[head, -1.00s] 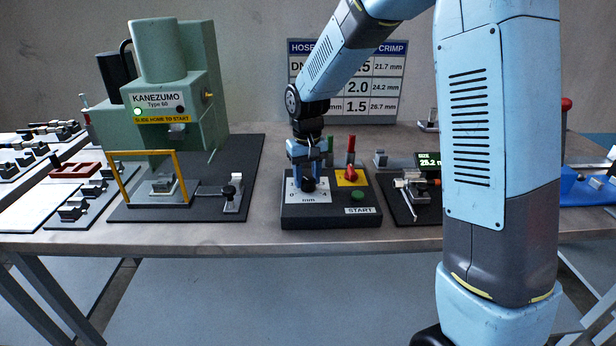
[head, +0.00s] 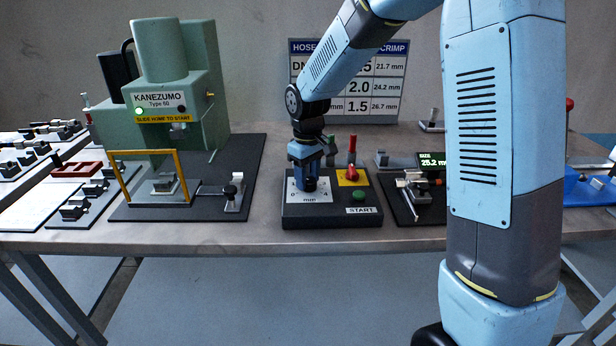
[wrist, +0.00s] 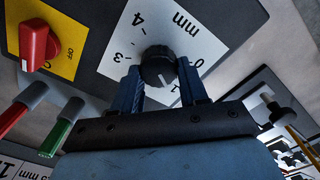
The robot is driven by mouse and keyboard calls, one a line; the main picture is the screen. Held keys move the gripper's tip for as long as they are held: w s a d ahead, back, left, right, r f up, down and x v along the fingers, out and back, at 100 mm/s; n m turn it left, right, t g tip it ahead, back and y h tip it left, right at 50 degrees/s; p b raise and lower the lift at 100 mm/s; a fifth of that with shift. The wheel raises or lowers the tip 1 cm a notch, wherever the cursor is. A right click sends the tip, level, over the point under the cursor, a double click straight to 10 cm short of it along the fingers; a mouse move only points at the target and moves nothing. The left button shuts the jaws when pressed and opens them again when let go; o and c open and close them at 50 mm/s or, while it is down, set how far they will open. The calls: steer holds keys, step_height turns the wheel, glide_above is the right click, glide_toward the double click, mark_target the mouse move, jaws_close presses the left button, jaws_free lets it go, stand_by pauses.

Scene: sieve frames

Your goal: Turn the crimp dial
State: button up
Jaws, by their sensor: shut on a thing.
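The crimp dial (wrist: 158,68) is a black ribbed knob on a white scale plate (wrist: 190,28) marked in mm, with 0, 3 and 4 readable in the wrist view. A pale pointer line shows on its face. In the head view the dial (head: 310,184) sits at the left of the black control box (head: 325,216), mostly hidden by my gripper. My gripper (wrist: 160,82) points down with its two blue fingers on either side of the dial, shut on it. It also shows in the head view (head: 308,178).
A red rotary switch (head: 352,174) on a yellow plate and a green START button (head: 358,194) sit right beside the dial. Red and green upright handles stand behind. The green press (head: 175,90) is at left, a gauge fixture (head: 415,190) at right.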

mark_target(308, 179)
steer(key=o, duration=1.1)
steer(key=shift+c, duration=0.2)
step_height(308, 179, up, 14)
steer(key=shift+d, duration=0.1)
steer(key=s+d+r+m+t, duration=0.2)
steer(key=s+d+r, duration=0.1)
steer(key=s+d, duration=0.35)
steer(key=s+d+r+m+t, duration=0.1)
steer(key=s+d+r+m, duration=0.1)
steer(key=s+d+r, duration=0.35)
steer(key=s+d+f+m+t, duration=0.1)
steer(key=s+d+m, duration=0.1)
steer(key=s, duration=0.5)
steer(key=s+d+f+m+t, duration=0.1)
steer(key=s+d+f+m, duration=0.1)
steer(key=s+d, duration=0.3)
steer(key=shift+s+f+m+t, duration=0.25)
steer(key=shift+s+m+t, duration=0.05)
steer(key=shift+s, duration=0.7)
